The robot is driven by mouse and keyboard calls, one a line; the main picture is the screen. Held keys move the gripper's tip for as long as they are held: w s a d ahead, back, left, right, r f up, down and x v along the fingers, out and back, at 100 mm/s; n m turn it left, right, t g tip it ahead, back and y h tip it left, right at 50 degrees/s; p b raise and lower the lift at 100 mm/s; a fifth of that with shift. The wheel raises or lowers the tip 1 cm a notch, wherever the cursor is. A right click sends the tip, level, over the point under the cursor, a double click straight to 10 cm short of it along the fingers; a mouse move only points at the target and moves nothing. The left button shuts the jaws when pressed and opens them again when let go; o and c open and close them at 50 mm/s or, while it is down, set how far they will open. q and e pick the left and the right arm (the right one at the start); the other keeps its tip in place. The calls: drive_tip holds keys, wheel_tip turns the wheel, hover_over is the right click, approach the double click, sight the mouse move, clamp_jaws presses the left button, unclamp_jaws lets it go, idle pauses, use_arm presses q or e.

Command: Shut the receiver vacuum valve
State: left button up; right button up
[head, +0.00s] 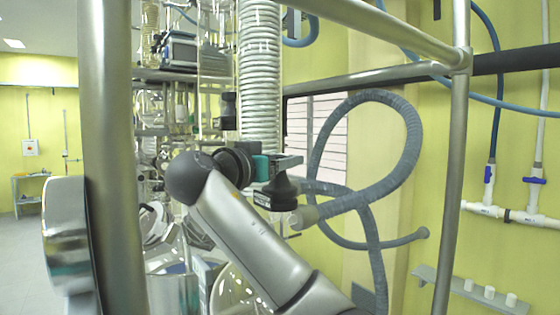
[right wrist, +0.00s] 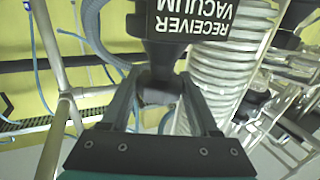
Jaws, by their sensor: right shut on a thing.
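The receiver vacuum valve (right wrist: 188,22) is a black body with white "RECEIVER VACUUM" lettering, upside down at the top of the right wrist view. Its dark handle (right wrist: 158,88) sits between the two fingers of my right gripper (right wrist: 160,84), which is shut on it. In the head view the black valve (head: 283,188) is near the middle, with my right gripper (head: 284,165) at its top and my grey arm below left. The fingertips' contact is partly hidden in the head view. My left gripper is in neither view.
A ribbed white column (head: 259,75) rises just behind the gripper. A grey corrugated hose (head: 398,115) loops to the right of the valve. Metal frame posts (head: 452,190) and a top rail (head: 385,25) stand close by. Glassware crowds the left; open floor lies far left.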

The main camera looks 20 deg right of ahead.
drive_tip(key=shift+m+g+h, duration=0.8)
drive_tip(key=shift+g+h, duration=0.1)
drive_tip(key=shift+g, duration=0.2)
drive_tip(key=shift+m, duration=0.3)
drive_tip(key=o, duration=1.4)
drive_tip(key=b+v, duration=0.2)
drive_tip(key=v, duration=1)
drive_tip(key=shift+w+a+b, duration=0.1)
drive_tip(key=shift+w+b, duration=0.05)
drive_tip(key=shift+b, duration=0.15)
